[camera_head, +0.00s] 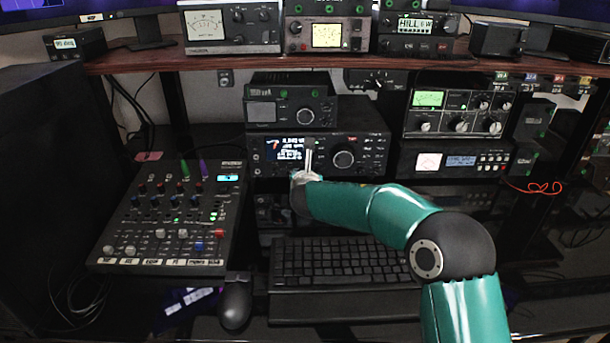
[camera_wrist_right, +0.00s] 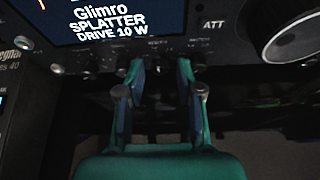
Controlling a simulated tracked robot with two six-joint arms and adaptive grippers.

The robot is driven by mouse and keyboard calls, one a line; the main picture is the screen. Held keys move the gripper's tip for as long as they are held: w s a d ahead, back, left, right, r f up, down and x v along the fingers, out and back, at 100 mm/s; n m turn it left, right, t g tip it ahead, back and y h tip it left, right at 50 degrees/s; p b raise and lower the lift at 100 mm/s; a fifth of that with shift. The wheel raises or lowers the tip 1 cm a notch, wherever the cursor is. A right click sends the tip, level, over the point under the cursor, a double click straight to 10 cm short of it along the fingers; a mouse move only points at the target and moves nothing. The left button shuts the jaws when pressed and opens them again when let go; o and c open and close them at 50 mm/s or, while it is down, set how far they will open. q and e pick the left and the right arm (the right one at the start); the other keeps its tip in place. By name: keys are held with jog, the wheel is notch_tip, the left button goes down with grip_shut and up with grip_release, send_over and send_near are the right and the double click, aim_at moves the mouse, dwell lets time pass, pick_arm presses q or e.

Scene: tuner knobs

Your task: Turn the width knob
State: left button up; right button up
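The radio (camera_head: 343,140) with a lit screen and a large round dial stands in the middle of the desk. In the right wrist view a row of small dark knobs (camera_wrist_right: 122,66) runs under its screen (camera_wrist_right: 115,20). My right gripper (camera_wrist_right: 161,68) is in front of this row, fingers apart on either side of the middle of the row. Contact with a knob is not clear. It also shows in the head view (camera_head: 308,160), hiding part of the radio front. My left gripper is out of view.
A smaller radio (camera_head: 292,108) sits on top. The large dial (camera_wrist_right: 290,30) is right of my fingers in the right wrist view. A mixer (camera_head: 175,215) stands at left, a keyboard (camera_head: 340,262) lies below my arm, and a mouse (camera_head: 236,302) is beside it.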

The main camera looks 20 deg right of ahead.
jog(key=shift+r, duration=0.2)
jog(key=shift+s+r, duration=0.15)
jog(key=v, duration=0.7)
jog(key=shift+s+a, duration=0.15)
jog(key=shift+s, duration=0.15)
dwell(0.5)
